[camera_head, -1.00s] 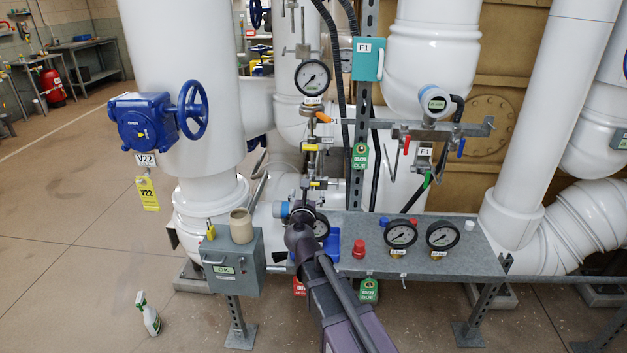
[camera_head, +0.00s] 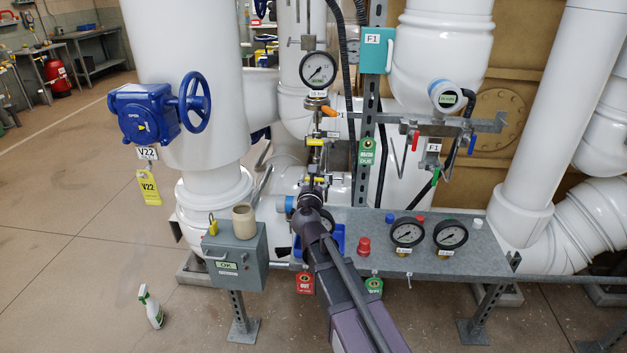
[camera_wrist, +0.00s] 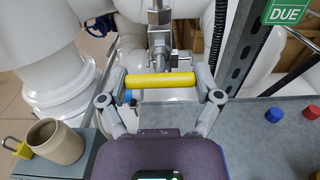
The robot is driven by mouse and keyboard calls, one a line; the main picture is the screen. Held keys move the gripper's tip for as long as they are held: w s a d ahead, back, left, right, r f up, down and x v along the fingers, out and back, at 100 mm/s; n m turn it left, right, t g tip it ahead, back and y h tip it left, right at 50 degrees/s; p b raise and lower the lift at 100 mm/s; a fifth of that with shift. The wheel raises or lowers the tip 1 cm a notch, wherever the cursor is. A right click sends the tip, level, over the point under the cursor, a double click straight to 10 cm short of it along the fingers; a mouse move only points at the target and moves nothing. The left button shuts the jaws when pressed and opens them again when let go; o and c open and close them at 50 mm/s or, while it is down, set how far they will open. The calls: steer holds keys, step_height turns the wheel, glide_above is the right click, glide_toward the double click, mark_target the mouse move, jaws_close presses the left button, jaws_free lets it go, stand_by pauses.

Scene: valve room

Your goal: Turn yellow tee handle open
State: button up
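The yellow tee handle (camera_wrist: 160,80) is a horizontal bar on a metal valve stem, seen in the middle of the wrist view. My gripper (camera_wrist: 160,84) has its two grey fingers wide apart, one at each end of the bar. The bar spans almost the whole gap; whether the fingers touch its ends is unclear. In the head view, my gripper (camera_head: 314,190) is at the lower part of the upright valve assembly, below the large gauge. It largely covers the handle there.
A grey box (camera_head: 236,258) with a beige cup (camera_head: 243,222) stands left of my arm. A metal shelf (camera_head: 440,266) with two gauges and a red knob (camera_head: 364,246) lies to the right. A perforated post (camera_wrist: 240,50) rises close to the right of my gripper.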

steer(key=shift+c, duration=1)
steer(key=shift+n, duration=0.4)
steer(key=n, duration=0.3)
steer(key=shift+n, duration=0.3)
steer(key=n, duration=1.3)
steer(key=shift+n, duration=0.4)
